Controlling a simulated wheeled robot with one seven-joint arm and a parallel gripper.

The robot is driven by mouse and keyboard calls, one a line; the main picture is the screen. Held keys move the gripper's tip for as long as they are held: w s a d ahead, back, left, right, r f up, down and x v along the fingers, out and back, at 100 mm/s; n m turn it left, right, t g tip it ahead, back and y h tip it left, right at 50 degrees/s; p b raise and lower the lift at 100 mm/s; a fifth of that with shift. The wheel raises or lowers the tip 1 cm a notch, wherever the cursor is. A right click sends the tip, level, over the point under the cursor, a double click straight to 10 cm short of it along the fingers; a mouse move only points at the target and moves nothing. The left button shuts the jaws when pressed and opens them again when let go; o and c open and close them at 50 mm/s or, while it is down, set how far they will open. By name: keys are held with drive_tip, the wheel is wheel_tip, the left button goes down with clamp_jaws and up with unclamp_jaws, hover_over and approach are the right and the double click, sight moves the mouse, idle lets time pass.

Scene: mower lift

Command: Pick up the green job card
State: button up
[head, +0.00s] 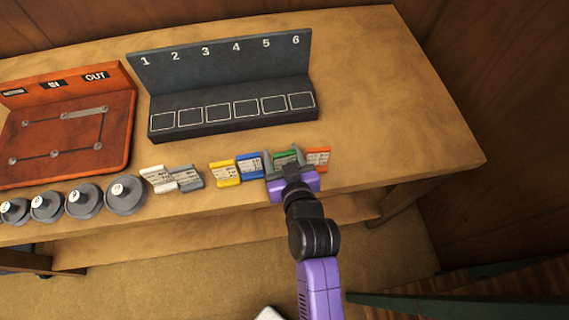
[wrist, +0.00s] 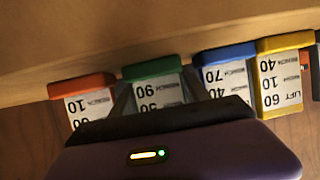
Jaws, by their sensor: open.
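The green job card (head: 284,157) stands near the front edge of the table, between a blue card (head: 249,165) and an orange card (head: 317,158). In the wrist view the green card (wrist: 153,68) has a green top and a white label with black numbers. My gripper (head: 285,162) is open at the green card, with a finger on either side of it. In the wrist view the gripper body hides the card's lower part. I cannot tell whether the fingers touch it.
A yellow card (head: 224,173), a white card (head: 158,178) and a grey card (head: 186,177) stand to the left. Several dark round weights (head: 125,194) line the front left. A numbered dark rack (head: 232,105) and a red board (head: 70,135) stand behind. The table's right side (head: 400,110) is clear.

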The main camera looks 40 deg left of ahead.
drive_tip(key=c, duration=1)
